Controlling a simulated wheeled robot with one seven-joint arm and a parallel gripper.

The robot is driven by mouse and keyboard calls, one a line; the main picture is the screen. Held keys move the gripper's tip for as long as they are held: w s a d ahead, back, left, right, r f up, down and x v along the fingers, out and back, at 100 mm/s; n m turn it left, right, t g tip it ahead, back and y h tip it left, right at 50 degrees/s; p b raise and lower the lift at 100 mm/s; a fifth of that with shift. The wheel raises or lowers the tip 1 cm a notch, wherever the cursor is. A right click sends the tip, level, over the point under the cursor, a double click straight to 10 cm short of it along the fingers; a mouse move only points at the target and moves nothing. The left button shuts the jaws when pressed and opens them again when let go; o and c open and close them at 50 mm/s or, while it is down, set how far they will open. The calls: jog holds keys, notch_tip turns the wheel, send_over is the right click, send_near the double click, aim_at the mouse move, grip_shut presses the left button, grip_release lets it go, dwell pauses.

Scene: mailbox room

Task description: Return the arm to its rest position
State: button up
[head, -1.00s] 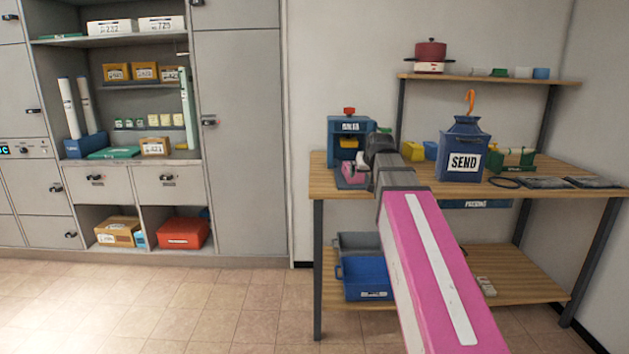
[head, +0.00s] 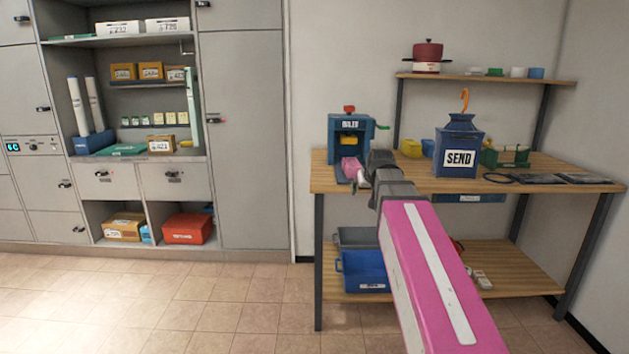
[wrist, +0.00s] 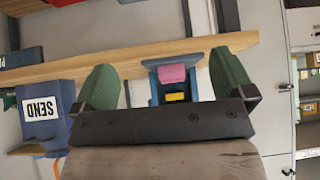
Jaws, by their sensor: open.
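My arm with its pink link reaches from the lower right toward the wooden table (head: 560,183) in the head view. My gripper (head: 362,180) is at its end, in front of the table's left part. In the wrist view my gripper (wrist: 165,84) is open, with two green fingers wide apart and nothing held between them. Beyond the fingers is a blue press-like device (head: 337,128) with a red knob on top. A pink item (head: 349,165) lies at its front and also shows in the wrist view (wrist: 172,73). The gripper appears clear of both.
A blue SEND container (head: 460,138) with an orange hook stands right of the gripper. A yellow block (head: 411,147) and a green rack (head: 505,157) are on the tabletop. A blue bin (head: 362,272) is on the lower shelf. The floor (head: 220,300) at left is clear.

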jog(key=s+f+g, duration=0.2)
jog(key=s+f, duration=0.5)
jog(key=f, duration=0.4)
jog(key=s+f+g, duration=0.3)
jog(key=s+f, duration=0.4)
jog(key=f, duration=0.4)
jog(key=s+f+g, duration=0.2)
jog(key=s+f, duration=0.5)
jog(key=f, duration=0.4)
jog(key=shift+s+f+m+g+h, duration=0.25)
jog(key=shift+f+m+g+h, duration=0.05)
jog(key=shift+g, duration=0.1)
